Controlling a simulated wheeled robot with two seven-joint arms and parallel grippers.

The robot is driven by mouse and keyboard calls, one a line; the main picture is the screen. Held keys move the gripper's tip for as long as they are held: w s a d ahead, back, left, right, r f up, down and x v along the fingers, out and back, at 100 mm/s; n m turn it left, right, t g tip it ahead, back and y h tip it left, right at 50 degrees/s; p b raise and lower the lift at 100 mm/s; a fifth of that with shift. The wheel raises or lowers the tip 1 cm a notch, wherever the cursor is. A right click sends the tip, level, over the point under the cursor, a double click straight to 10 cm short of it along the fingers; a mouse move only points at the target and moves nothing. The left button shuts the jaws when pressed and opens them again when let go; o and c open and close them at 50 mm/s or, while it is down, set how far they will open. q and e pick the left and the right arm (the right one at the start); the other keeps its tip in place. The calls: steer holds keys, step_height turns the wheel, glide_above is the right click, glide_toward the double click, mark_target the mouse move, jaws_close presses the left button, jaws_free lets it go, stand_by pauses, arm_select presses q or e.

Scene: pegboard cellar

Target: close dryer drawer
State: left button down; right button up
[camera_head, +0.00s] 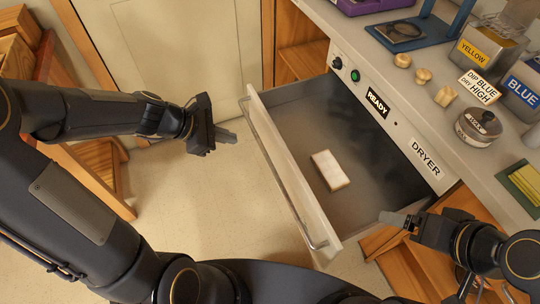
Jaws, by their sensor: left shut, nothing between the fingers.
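The dryer drawer (372,140) is pulled open under the bench, below the panel labelled DRYER. Its pale front (290,178) has a long metal bar handle (272,165) facing left. A small pale block (329,170) lies on the drawer floor. My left gripper (228,136) is shut and empty, a little left of the drawer front and apart from the handle. My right gripper (386,217) is at the drawer's near right corner, its tip over or beside the near edge. I cannot tell whether it touches or whether its fingers are apart.
The bench top (440,70) above the drawer holds wooden knobs (422,76), a lidded WAX tin (478,127), YELLOW (483,52) and BLUE containers and a blue stand (412,32). Wooden shelving (100,160) stands at left. The floor (215,200) left of the drawer is clear.

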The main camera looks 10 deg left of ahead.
mark_target(278, 147)
arm_select(q)
steer(key=w+d+f+n+b, duration=0.1)
steer(key=w+f, duration=0.1)
steer(key=f, duration=0.2)
steer(key=w+d+f+n+b, duration=0.1)
steer(key=w+d+f, duration=0.1)
steer(key=f, duration=0.2)
steer(key=w+d+f+n+b, duration=0.1)
steer(key=d+f+b, duration=0.1)
steer(key=f, duration=0.1)
steer(key=shift+w+f, duration=0.4)
steer(key=w+d, duration=0.2)
steer(key=d, duration=0.1)
steer(key=shift+w+d, duration=0.15)
steer(key=shift+d, duration=0.05)
steer(key=shift+w+d, duration=0.1)
steer(key=shift+d, duration=0.05)
arm_select(e)
steer(key=f, duration=0.4)
steer(key=shift+s+d+f, duration=0.1)
steer(key=shift+s+f, duration=0.1)
